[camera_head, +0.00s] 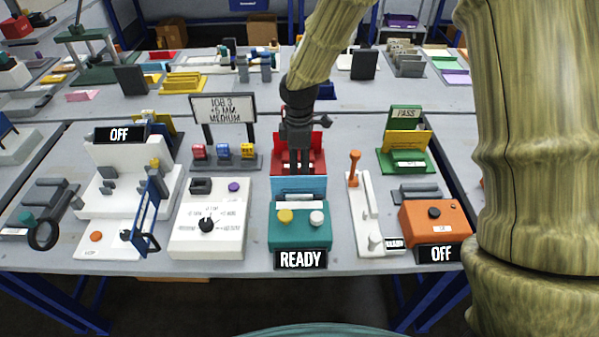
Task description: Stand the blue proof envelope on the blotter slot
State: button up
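A light blue flat panel (299,186), which looks like the blue proof envelope, shows behind the teal box marked READY (299,234). My gripper (299,172) points down at the middle of its top edge. The dark fingers are close together, and their tips meet the panel's edge in the picture. I cannot tell whether they grip it. A red holder (318,158) stands just behind the fingers and is partly covered by them. No label marks the blotter slot; a grey slotted block (418,191) lies to the right, and another grey slotted piece (50,192) lies far left.
A sign (223,108) and a white dial box (210,225) stand left of the gripper. A white lever base (367,205), an orange box marked OFF (435,222) and a green PASS stand (407,158) are right. A white machine (125,165) stands farther left.

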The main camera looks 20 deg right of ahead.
jog(key=shift+r+b, duration=0.55)
jog(key=shift+r, duration=2.45)
